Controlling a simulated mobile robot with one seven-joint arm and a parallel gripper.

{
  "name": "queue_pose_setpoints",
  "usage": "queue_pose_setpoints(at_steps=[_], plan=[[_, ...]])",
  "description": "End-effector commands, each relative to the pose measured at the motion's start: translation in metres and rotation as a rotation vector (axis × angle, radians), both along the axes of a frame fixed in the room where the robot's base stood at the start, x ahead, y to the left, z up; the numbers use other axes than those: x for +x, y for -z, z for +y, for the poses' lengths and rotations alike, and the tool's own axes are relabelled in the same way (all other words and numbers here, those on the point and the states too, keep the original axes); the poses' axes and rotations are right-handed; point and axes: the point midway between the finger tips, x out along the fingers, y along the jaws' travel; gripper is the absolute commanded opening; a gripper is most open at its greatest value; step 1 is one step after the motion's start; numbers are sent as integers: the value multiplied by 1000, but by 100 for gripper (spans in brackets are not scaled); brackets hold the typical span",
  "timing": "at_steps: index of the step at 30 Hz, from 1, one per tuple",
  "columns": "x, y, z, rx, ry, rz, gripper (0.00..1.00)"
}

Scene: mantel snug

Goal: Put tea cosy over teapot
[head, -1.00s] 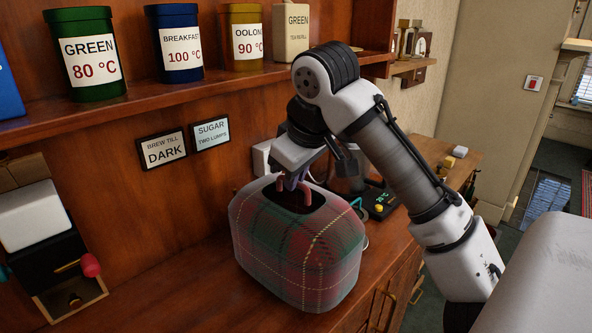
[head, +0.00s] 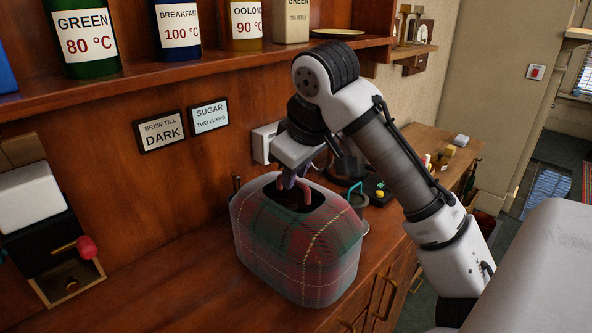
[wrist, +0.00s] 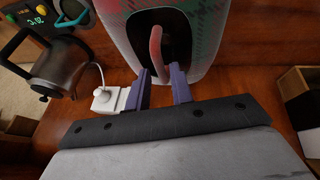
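The tea cosy (head: 297,255) is a tall red and green tartan cover with a dark oval recess in its top and a pinkish loop standing there. It is upright over the wooden counter; I cannot tell whether its lower edge touches the wood. My gripper (head: 292,180) is at the top of the cosy, pointing down. In the wrist view its purple fingers (wrist: 160,84) stand on either side of the loop, and the cosy (wrist: 207,30) lies beyond them. No teapot is clearly seen; what is under the cosy is hidden.
A shelf (head: 230,72) with labelled canisters runs above the counter (head: 190,280). A white plug and socket (wrist: 104,98) are on the back wall.

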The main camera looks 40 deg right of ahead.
Motion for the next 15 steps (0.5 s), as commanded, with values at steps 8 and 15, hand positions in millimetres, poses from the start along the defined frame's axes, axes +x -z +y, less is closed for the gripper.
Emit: queue_pose_setpoints(at_steps=[8, 15], plan=[[0, 0, 0, 0, 0, 0, 35], [-4, -11, 1, 0, 0, -1, 35]])
